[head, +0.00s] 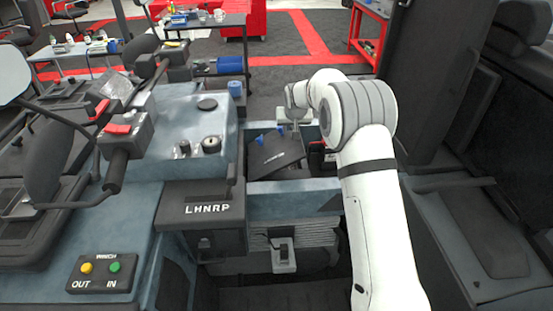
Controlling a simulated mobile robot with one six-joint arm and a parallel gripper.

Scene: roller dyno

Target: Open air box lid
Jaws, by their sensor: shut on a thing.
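The air box (292,205) is a blue-grey open-topped bay right of the panel with knobs. Its dark lid (272,158), with small white lettering, sits tilted in the bay, and two blue knobs show by its far edge. My gripper (296,127) is at the far right edge of the lid, shut on it. The fingertips are small and partly hidden, so the exact grip point is unclear. My white arm covers the right side of the bay.
A gear lever console marked LHNRP (205,210) stands left of the bay, with a winch button box (103,272) in front. A dark seat (490,220) and upright panel are close on the right. A red-black object (320,158) sits beside the lid.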

